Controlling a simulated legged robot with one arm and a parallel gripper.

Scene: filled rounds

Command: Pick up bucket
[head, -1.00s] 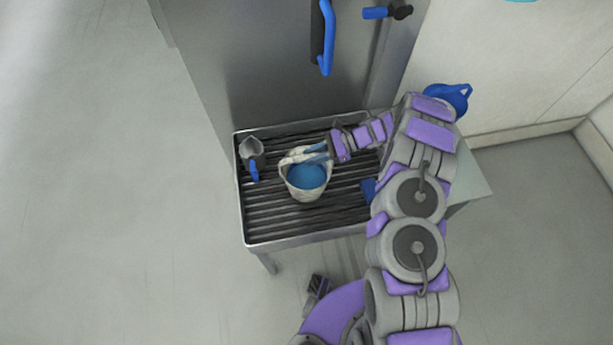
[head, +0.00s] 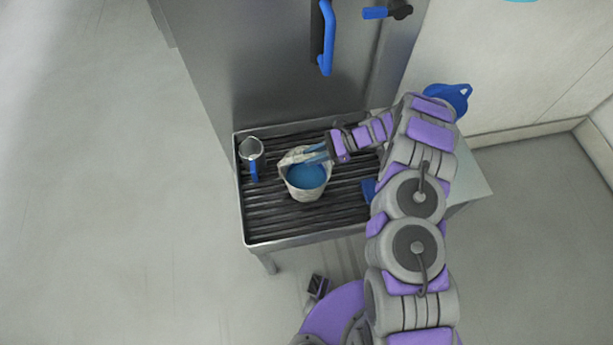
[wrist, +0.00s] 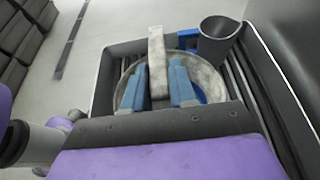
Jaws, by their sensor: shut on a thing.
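The bucket (head: 304,188) is pale and mottled with a blue inside, and it stands on the slatted metal rack. Its broad pale handle (wrist: 157,70) shows between the fingers in the wrist view. My gripper (head: 314,153) reaches in from the right at the bucket's top, with its blue fingers shut on the handle. The fingers also show in the wrist view (wrist: 165,84), one on each side of the handle. The bucket's lower part is hidden in the wrist view.
A grey scoop-like cup with a blue handle (head: 251,148) stands left of the bucket on the rack (head: 275,229). A tall grey cabinet (head: 265,70) with a blue handle stands behind. A blue jug-like thing (head: 458,96) is at the right, beyond my arm. Floor at left is clear.

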